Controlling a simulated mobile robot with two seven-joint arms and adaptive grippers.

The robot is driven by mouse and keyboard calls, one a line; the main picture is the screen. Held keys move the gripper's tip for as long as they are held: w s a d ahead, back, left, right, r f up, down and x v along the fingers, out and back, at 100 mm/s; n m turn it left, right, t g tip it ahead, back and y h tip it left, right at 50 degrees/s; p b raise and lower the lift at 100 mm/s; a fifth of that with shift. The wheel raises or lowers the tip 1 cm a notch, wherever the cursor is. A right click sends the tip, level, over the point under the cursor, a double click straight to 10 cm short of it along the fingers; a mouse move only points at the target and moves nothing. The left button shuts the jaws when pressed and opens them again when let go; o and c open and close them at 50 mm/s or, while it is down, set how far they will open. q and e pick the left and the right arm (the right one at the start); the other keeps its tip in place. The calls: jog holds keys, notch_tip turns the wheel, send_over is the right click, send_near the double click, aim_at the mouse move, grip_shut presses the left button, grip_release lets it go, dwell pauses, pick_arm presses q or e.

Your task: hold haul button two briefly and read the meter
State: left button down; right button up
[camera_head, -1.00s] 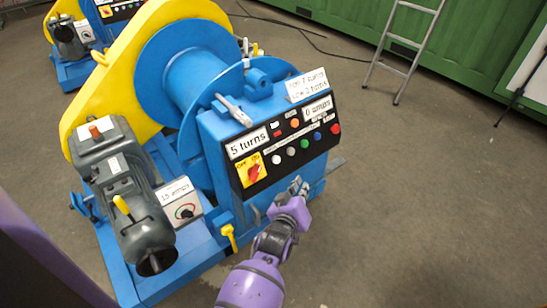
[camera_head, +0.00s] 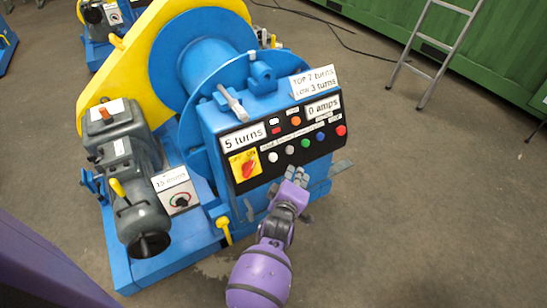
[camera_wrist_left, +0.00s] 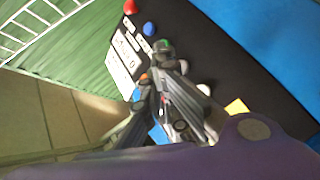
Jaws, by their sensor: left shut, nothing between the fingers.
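The black control panel (camera_head: 243,186) is on the front of the blue winch. Button labels are too small to read. The meter (camera_head: 323,107) reads "0 amps". My left gripper (camera_head: 297,173) is shut and empty, just below the second white button. In the left wrist view its fingertips (camera_wrist_left: 166,58) overlap the green button (camera_wrist_left: 164,44); contact cannot be told. My right gripper is out of view.
A sign above reads "TOP 2 turns, LOW 3 turns" (camera_head: 314,82); another reads "5 turns" (camera_head: 243,138). A red-and-yellow switch (camera_head: 246,164) sits at the panel's lower left. A grey motor (camera_head: 128,165) stands left. Floor to the right is clear up to a ladder (camera_head: 435,55).

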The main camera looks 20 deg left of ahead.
aim_at(273, 157)
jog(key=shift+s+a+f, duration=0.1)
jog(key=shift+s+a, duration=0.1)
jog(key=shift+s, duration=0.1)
pick_arm(q)
jog(key=shift+a, duration=0.1)
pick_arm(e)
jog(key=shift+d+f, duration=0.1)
pick_arm(q)
jog(key=w+a+f+b, duration=0.4)
jog(key=w+a, duration=0.1)
jog(key=a, duration=0.1)
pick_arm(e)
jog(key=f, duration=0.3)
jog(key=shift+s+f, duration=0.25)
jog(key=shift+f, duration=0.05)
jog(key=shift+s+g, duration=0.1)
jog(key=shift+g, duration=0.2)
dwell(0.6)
pick_arm(q)
jog(key=shift+a, duration=0.1)
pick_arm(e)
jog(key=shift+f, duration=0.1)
pick_arm(q)
jog(key=shift+w+a+f, duration=0.15)
jog(key=shift+a, duration=0.1)
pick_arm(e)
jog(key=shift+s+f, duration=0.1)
